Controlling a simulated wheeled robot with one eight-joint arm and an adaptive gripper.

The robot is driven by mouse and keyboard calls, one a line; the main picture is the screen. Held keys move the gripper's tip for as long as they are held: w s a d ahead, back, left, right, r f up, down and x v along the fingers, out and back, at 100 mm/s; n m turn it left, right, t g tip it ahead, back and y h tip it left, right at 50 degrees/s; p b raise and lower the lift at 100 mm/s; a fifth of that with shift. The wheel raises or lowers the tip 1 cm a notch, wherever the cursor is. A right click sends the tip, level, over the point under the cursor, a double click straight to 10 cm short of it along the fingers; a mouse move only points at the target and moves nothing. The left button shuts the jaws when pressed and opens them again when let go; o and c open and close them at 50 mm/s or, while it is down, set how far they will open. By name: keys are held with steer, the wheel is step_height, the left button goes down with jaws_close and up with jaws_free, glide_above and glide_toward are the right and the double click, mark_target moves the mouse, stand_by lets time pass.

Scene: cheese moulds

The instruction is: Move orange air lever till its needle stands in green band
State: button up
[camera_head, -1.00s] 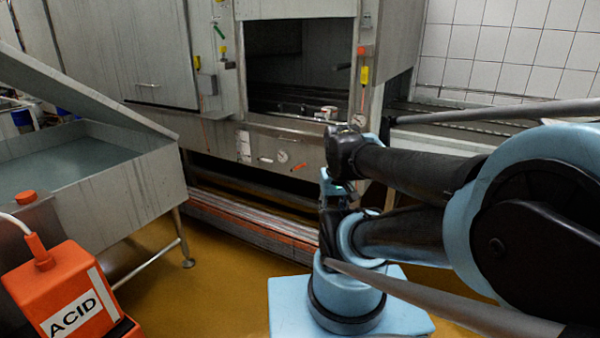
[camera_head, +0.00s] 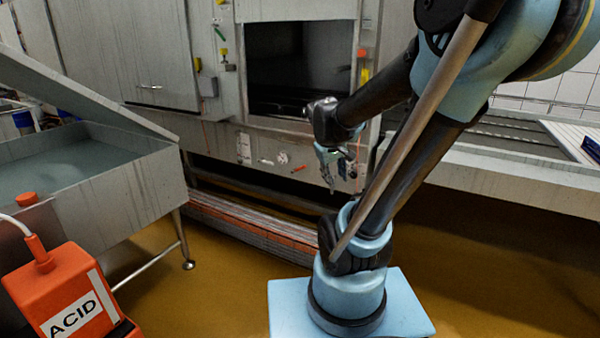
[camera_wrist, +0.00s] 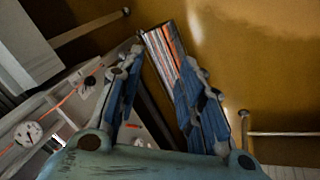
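The orange lever (camera_head: 298,168) is a short bar on the lower front panel of the steel machine (camera_head: 215,140). A round white gauge (camera_head: 282,157) sits just left of it; its needle and green band are too small to read. My gripper (camera_head: 335,178) hangs to the right of the lever, in front of the panel, and does not appear to touch it. In the wrist view my gripper (camera_wrist: 160,62) has its blue fingers apart with nothing held between them. A white dial (camera_wrist: 28,133) shows at the left there, and a small orange piece (camera_wrist: 132,126) shows behind the left finger.
An orange ACID canister (camera_head: 70,290) stands at the front left, near a steel basin (camera_head: 130,165) with a sloping lid. Orange-edged stacked slats (camera_head: 250,220) lie along the machine's foot. A conveyor table (camera_head: 500,175) runs to the right. The ochre floor (camera_head: 500,270) is open.

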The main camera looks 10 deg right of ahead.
steer(key=w+a+f+n+t+h, duration=0.1)
steer(key=w+n+t+h, duration=0.15)
steer(key=w, duration=1.15)
steer(key=w+a+f+n+t+h, duration=0.15)
steer(key=w+n, duration=0.25)
steer(key=w, duration=1.1)
steer(key=w+a+f+n+t+h, duration=0.25)
steer(key=w+a+f, duration=0.35)
steer(key=w, duration=0.4)
steer(key=n+t, duration=0.2)
steer(key=n, duration=0.3)
glide_toward(299, 169)
steer(key=x, duration=1.1)
steer(key=shift+d+r, duration=0.15)
jaws_close()
